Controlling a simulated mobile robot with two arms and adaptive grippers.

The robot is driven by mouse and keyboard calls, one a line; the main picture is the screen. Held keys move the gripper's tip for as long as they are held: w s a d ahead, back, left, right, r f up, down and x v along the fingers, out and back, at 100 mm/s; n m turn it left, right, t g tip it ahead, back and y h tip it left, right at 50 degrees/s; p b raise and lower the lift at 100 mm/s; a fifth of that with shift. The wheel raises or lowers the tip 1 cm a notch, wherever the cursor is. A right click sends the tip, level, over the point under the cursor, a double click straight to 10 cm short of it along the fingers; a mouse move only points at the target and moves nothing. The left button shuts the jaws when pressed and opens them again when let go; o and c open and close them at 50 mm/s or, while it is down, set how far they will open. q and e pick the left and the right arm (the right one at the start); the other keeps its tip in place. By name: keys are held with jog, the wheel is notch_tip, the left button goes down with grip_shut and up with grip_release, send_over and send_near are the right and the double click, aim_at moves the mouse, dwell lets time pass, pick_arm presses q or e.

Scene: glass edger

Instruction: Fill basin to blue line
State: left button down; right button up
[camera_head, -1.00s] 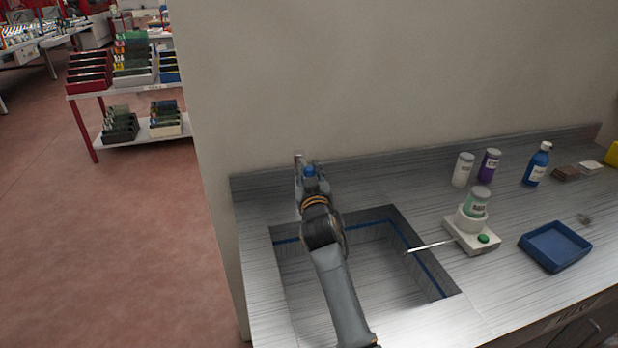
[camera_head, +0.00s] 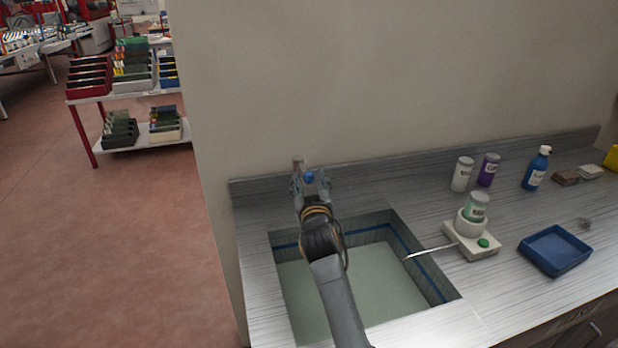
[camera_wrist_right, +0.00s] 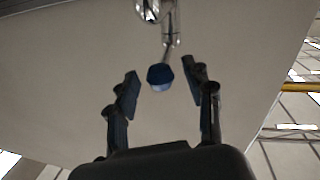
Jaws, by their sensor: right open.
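The basin (camera_head: 292,253) is sunk in the counter, with a blue line (camera_head: 432,277) around its inner wall. Pale greenish water (camera_head: 385,278) covers the bottom, its surface below the blue line. A tap with a blue knob (camera_head: 309,176) stands at the back of the basin; the knob also shows in the right wrist view (camera_wrist_right: 160,76), with the metal tap body (camera_wrist_right: 170,38) beyond it. My right gripper (camera_head: 311,182) is open, its fingers (camera_wrist_right: 162,80) on either side of the knob with gaps visible. My arm hides part of the basin. My left gripper is not in view.
A blue tray (camera_head: 553,250), bottles (camera_head: 537,167) and sponges (camera_head: 566,177) lie farther right. A wall (camera_head: 400,80) closes the back.

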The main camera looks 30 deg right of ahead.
jog(key=v, duration=0.6)
jog(key=shift+s, duration=0.15)
dwell(5.9)
